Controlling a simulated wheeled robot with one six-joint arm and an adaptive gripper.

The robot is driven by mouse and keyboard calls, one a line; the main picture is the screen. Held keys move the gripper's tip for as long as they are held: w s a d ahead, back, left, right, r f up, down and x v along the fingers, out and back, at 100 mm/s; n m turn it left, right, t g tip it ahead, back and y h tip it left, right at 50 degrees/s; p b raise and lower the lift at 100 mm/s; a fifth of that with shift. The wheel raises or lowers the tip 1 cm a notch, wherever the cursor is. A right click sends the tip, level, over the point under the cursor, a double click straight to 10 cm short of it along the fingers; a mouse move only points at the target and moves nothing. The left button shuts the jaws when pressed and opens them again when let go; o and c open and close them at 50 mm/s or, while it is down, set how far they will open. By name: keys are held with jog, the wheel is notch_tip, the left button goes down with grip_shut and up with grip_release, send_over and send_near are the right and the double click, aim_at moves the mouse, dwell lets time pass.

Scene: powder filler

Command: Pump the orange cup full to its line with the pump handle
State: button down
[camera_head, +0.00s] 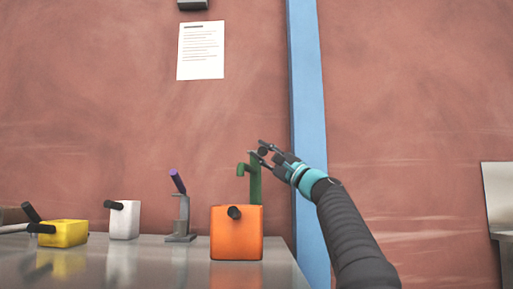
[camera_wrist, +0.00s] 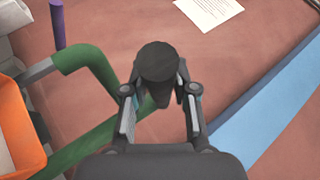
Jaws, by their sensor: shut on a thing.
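The orange cup (camera_head: 236,243) stands on the grey table with a black handle facing me. The green pump (camera_head: 256,190) stands just behind its right side, with a short spout at the upper left. In the wrist view the orange cup (camera_wrist: 22,128) is cut off at the left edge, and the green pump pipe (camera_wrist: 88,56) bends toward it. My gripper (camera_head: 264,150) is at the top of the pump, shut on the dark pump handle, whose round black end (camera_wrist: 158,62) shows between the fingers. The cup's line and fill level cannot be made out.
To the left on the table (camera_head: 150,265) stand a purple-handled grey device (camera_head: 182,215), a white cup (camera_head: 124,220) and a yellow cup (camera_head: 62,234). A blue post (camera_head: 308,90) runs up the wall behind my arm. A paper sheet (camera_head: 201,50) hangs above.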

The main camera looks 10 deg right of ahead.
jog(key=shift+f+y, duration=0.25)
jog(key=shift+y, duration=0.05)
dwell(0.4)
jog(key=c, duration=0.9)
grip_release()
jog(key=shift+v, duration=5.95)
